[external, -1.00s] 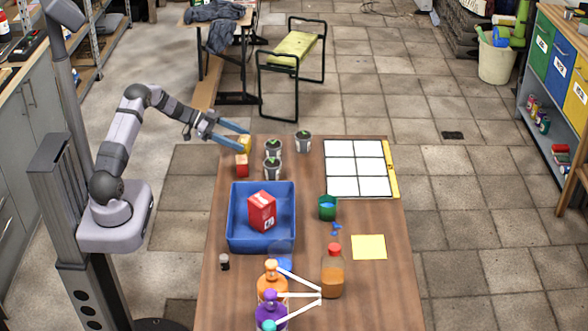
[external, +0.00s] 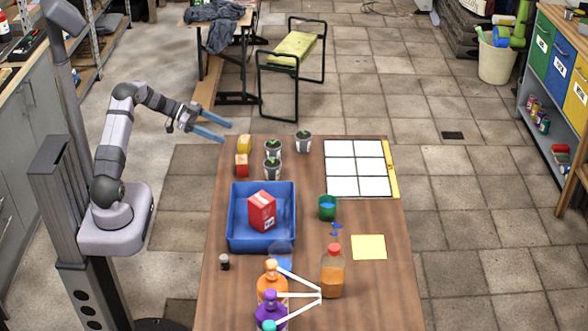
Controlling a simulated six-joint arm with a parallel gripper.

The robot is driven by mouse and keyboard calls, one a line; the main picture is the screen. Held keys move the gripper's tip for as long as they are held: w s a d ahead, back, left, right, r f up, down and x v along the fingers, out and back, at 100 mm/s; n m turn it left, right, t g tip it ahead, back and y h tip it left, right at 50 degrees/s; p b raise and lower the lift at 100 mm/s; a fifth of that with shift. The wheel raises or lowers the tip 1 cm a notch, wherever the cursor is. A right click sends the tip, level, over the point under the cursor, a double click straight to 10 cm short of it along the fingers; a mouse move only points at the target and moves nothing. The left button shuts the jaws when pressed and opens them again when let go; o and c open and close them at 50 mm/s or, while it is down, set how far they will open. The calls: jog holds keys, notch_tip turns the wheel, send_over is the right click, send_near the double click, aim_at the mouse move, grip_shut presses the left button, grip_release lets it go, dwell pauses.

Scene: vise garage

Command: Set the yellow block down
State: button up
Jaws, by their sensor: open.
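I cannot tell whether the two blocks touch. My gripper (external: 228,132) is open and empty, with its blue fingers pointing right. It is above and to the left of the yellow block, clear of it. Nothing hides the yellow block.
Several small potted plants (external: 273,149) stand right of the blocks. A blue bin (external: 234,238) holds a red carton (external: 262,211). A white grid board (external: 357,168), green cup (external: 327,207) and several bottles (external: 332,274) are on the table (external: 375,300). The table's front right is clear.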

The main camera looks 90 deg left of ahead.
jog(key=w+d+r+m+h+p, duration=0.25)
jog(key=w+d+r+p, duration=0.4)
jog(key=w+r, duration=0.4)
jog(key=w+a+r+n+t+y+p, duration=0.1)
jog(key=w+a+r+n+t+y, duration=0.3)
jog(key=w+a+r, duration=0.35)
jog(key=s+a+r+n+g+y+p, duration=0.1)
jog(key=a+r+n+g+y, duration=0.1)
jog(key=a+n+y, duration=0.45)
jog(key=s+a+r+n+g+y, duration=0.1)
jog(key=a+r+n+g+y, duration=0.1)
jog(key=a+n+y, duration=0.5)
jog(key=s+a+f+n+g, duration=0.4)
jog(key=s+a+n+g, duration=0.1)
jog(key=s+a+n, duration=0.1)
jog(key=n+g+h, duration=0.4)
jog(key=n+h, duration=0.9)
jog(key=n, duration=0.2)
send_over(242, 138)
jog(key=s, duration=0.2)
notch_tip(242, 138, down, 16)
jog(key=shift+a+r, duration=0.1)
jog(key=shift+r, duration=0.15)
jog(key=shift+p+x, duration=1.2)
jog(key=shift+x, duration=2.5)
